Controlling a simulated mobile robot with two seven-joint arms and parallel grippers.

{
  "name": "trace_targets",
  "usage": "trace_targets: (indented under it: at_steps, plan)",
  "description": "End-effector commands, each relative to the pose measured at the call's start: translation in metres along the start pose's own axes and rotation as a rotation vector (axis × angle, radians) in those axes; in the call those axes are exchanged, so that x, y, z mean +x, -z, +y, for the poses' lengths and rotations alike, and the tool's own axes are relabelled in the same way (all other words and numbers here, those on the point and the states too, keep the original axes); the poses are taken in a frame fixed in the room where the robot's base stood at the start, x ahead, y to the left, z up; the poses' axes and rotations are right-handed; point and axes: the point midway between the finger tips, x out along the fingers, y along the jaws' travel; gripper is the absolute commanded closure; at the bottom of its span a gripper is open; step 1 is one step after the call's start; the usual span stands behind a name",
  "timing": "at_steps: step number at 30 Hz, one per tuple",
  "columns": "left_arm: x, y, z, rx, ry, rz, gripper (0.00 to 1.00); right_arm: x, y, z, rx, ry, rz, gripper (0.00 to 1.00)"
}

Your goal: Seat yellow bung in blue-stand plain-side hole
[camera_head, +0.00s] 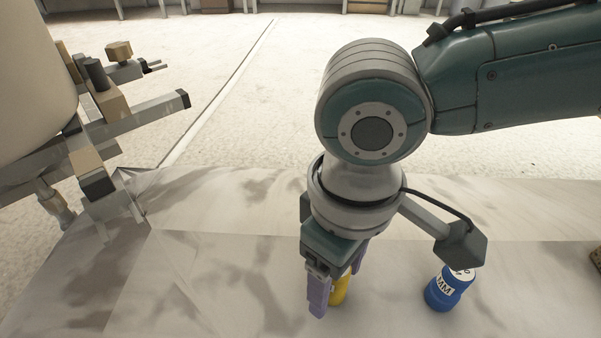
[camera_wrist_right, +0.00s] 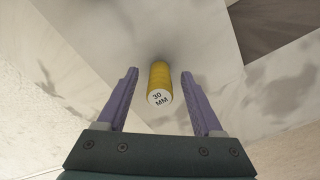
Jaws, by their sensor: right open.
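The yellow bung (camera_head: 341,291) is a small cylinder on the pale, stained surface. In the right wrist view the yellow bung (camera_wrist_right: 161,76) shows its white end face marked "30 MM". My right gripper (camera_head: 338,282) points down at it with purple fingers open. In the right wrist view the bung lies between the fingers of the right gripper (camera_wrist_right: 159,76), with a visible gap on each side. In the head view a finger partly hides the bung. No blue stand with a hole can be made out. My left gripper is not in view.
A blue cylinder (camera_head: 448,290) with a white "MM" label stands right of my right gripper. A carousel-like frame with grey bars (camera_head: 130,122) and a beige drum (camera_head: 35,75) stands at the left. A brown object (camera_head: 596,257) is cut off at the right edge.

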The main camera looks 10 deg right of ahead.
Motion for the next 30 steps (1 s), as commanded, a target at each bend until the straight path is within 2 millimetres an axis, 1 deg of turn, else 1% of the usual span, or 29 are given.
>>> trace_targets:
  at_steps: [2, 20, 30]
  plan:
    - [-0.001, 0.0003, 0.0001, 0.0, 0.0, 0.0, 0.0, -0.0012, 0.0002, -0.0001, 0.0, 0.0, 0.0, 0.32]
    - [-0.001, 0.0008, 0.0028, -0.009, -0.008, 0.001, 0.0, -0.0012, 0.0, -0.0002, -0.001, 0.001, 0.0, 0.99]
    - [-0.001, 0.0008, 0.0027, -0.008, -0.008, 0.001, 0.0, -0.0012, 0.0001, -0.0002, -0.001, 0.0, 0.0, 1.0]
